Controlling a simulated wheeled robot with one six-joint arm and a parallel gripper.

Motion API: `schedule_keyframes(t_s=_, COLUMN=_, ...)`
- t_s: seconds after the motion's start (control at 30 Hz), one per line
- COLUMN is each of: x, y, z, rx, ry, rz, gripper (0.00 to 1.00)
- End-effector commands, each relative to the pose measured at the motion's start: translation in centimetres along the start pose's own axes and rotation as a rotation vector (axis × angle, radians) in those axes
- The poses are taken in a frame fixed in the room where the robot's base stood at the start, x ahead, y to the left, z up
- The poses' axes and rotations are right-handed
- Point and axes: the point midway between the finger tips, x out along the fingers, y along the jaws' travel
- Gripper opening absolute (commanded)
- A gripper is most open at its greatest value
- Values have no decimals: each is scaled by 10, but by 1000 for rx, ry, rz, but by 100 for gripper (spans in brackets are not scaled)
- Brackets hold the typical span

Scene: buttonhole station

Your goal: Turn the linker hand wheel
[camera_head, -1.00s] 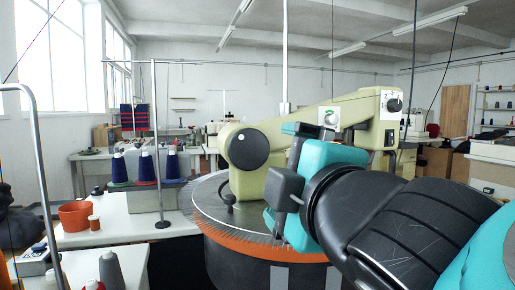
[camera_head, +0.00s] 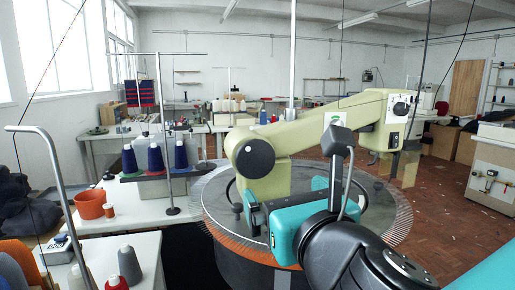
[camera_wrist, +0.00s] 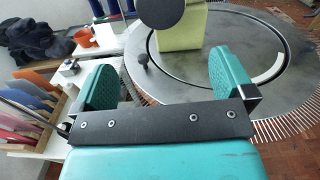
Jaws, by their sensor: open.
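The linker is a pale green machine arm (camera_head: 310,150) over a round grey dial (camera_head: 222,200) edged with fine needles. A black round wheel (camera_head: 254,158) with a small pale centre is on the arm's left end. In the wrist view the wheel (camera_wrist: 184,10) is cut by the top edge, beyond my fingers. A small black ball knob (camera_head: 237,208) stands at the dial's left; it also shows in the wrist view (camera_wrist: 142,61). My gripper (camera_head: 287,198) is open, its teal fingers apart above the dial, below and right of the wheel. Nothing is between the fingers (camera_wrist: 165,80).
A white table (camera_head: 140,210) at left carries thread cones (camera_head: 155,158) on a stand and an orange pot (camera_head: 90,204). A thin metal post (camera_head: 165,130) rises beside the dial. A grey cabinet (camera_head: 497,170) stands at right. Brick-red floor (camera_head: 430,215) is open right of the linker.

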Motion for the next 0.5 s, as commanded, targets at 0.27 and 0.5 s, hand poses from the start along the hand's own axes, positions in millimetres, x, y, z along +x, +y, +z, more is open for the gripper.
schedule_keyframes(t_s=0.27, x=58, y=-3, z=2, rx=3, ry=6, rz=-5, gripper=100)
schedule_keyframes(t_s=0.5, x=110, y=-2, z=2, rx=5, ry=6, rz=-2, gripper=100)
